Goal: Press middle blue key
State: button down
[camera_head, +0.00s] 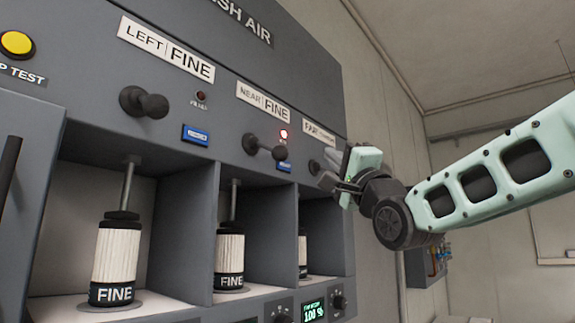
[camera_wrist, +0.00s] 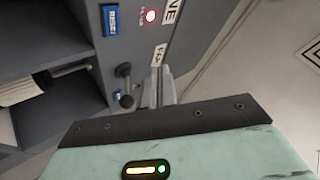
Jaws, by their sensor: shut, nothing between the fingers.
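The middle blue key (camera_head: 284,166) is small, on the dark grey panel below a lit red lamp (camera_head: 283,134). A black lever knob stands just left of it and partly covers it. In the wrist view, a blue key (camera_wrist: 110,20) shows at the upper left beside the lit red lamp (camera_wrist: 151,15). My gripper (camera_head: 330,180) is shut and empty, right of the middle key, in front of the far column. Its fingers (camera_wrist: 160,88) show together in the wrist view. I see no contact with the key.
The left blue key (camera_head: 196,135) sits below an unlit lamp. Black lever knobs (camera_head: 145,102) stick out of the panel beside the keys. Below are open bays with striped FINE cylinders (camera_head: 115,255). A yellow button (camera_head: 17,44) is at far left. Right of the cabinet is open room.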

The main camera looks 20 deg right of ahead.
aim_at(284, 166)
jog(key=w+a+p, duration=0.2)
jog(key=w+a, duration=0.3)
jog(key=w, duration=0.2)
jog(key=shift+p, duration=0.4)
jog(key=shift+w+a, duration=0.1)
jog(key=shift+f, duration=0.1)
dwell(1.9)
jog(key=shift+w+a+b, duration=0.25)
jog(key=shift+w+b, duration=0.1)
jog(key=shift+b, duration=0.05)
